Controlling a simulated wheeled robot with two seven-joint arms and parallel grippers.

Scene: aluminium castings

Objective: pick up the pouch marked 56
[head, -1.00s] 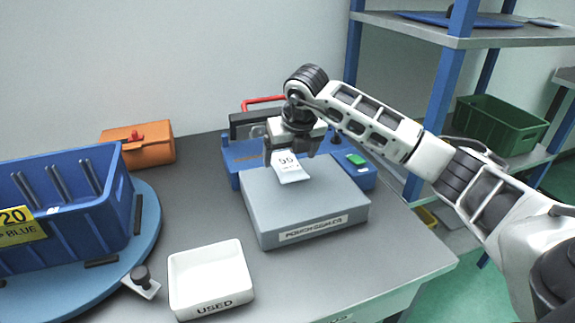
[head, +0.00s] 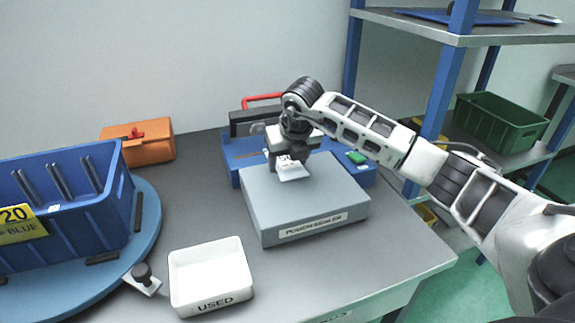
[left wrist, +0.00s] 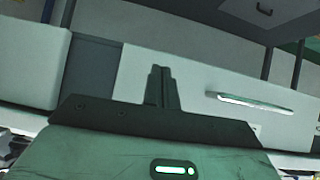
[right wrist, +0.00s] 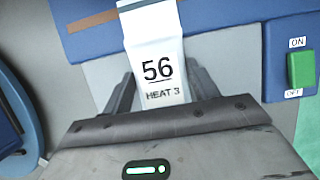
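The white pouch marked 56 (right wrist: 160,72), with HEAT 3 under the number, shows between my right fingers in the right wrist view. In the head view the pouch (head: 292,172) is at the top of the grey pouch sealer, partly hidden by the gripper. My right gripper (head: 290,163) is over it with its fingers apart, one on each side of the pouch; in the right wrist view the fingers (right wrist: 163,85) stand close beside its edges. I cannot tell whether they touch. My left gripper (left wrist: 162,82) is shut and empty, outside the head view.
The grey pouch sealer (head: 310,208) stands before a blue unit (head: 245,160) with a green switch (head: 356,158). A white USED tray (head: 208,272), a blue bin (head: 75,205) on a round turntable and an orange case (head: 150,150) are left. Shelves stand right.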

